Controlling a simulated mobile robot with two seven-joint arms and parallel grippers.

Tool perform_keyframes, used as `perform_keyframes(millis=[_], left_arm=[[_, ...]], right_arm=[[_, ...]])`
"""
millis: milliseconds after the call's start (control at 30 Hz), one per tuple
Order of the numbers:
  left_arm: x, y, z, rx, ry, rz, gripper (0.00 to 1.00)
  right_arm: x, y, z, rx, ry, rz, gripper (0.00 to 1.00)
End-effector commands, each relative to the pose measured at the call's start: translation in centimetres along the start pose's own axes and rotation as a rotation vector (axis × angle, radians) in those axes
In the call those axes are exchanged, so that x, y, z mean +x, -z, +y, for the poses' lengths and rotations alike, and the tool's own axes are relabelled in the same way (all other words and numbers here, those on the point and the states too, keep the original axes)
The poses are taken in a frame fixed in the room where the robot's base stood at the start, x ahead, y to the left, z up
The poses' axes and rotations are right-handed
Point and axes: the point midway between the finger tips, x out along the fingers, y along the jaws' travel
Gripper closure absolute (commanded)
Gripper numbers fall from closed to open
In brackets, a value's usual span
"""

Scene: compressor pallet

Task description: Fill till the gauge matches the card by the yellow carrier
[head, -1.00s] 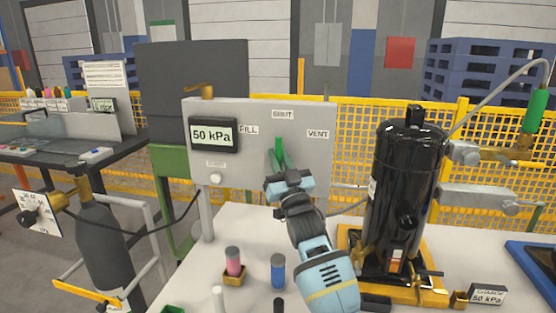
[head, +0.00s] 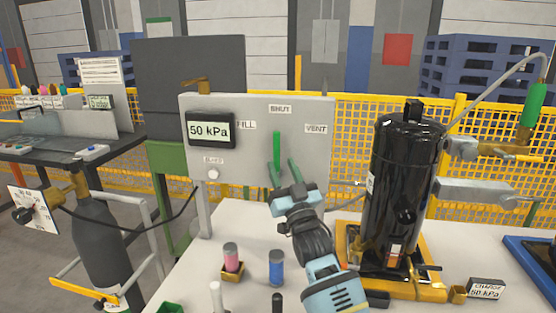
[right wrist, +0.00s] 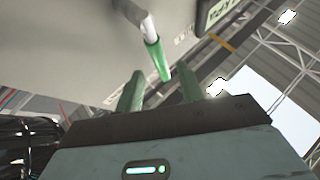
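The gauge (head: 209,130) on the grey panel (head: 235,170) reads 50 kPa. The card (head: 486,289), marked CHARGE 50 kPa, stands at the right of the yellow carrier (head: 430,290) under the black compressor (head: 398,190). The green valve handle (head: 277,150) is upright, in line with the SHUT label (head: 280,109), between FILL (head: 245,125) and VENT (head: 316,129). My right gripper (head: 284,172) is open and empty just below the handle. In the right wrist view, the handle (right wrist: 157,60) lies beyond its two spread green fingers (right wrist: 159,90). My left gripper is out of view.
A grey gas cylinder (head: 100,240) with a dial plate (head: 33,209) stands at left, its black hose running to the panel. Pink (head: 231,257) and blue (head: 277,267) containers stand on the white table. A blue tray (head: 535,262) lies at right.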

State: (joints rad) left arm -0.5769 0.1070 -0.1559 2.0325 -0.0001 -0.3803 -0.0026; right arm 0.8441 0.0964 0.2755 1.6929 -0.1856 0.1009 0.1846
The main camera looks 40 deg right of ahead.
Motion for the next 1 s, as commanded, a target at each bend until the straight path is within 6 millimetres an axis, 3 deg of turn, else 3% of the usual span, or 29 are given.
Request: perform_keyframes(millis=[100, 267, 1000], left_arm=[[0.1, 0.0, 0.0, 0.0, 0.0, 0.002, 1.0], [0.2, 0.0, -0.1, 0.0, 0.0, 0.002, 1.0], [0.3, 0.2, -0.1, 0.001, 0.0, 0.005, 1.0]], right_arm=[[-1.7, -0.1, 0.0, 0.001, 0.0, -0.001, 0.62], [-2.6, 0.0, 0.0, 0.001, 0.0, 0.0, 0.62], [-2.7, 0.1, 0.0, 0.001, 0.0, 0.001, 0.62]])
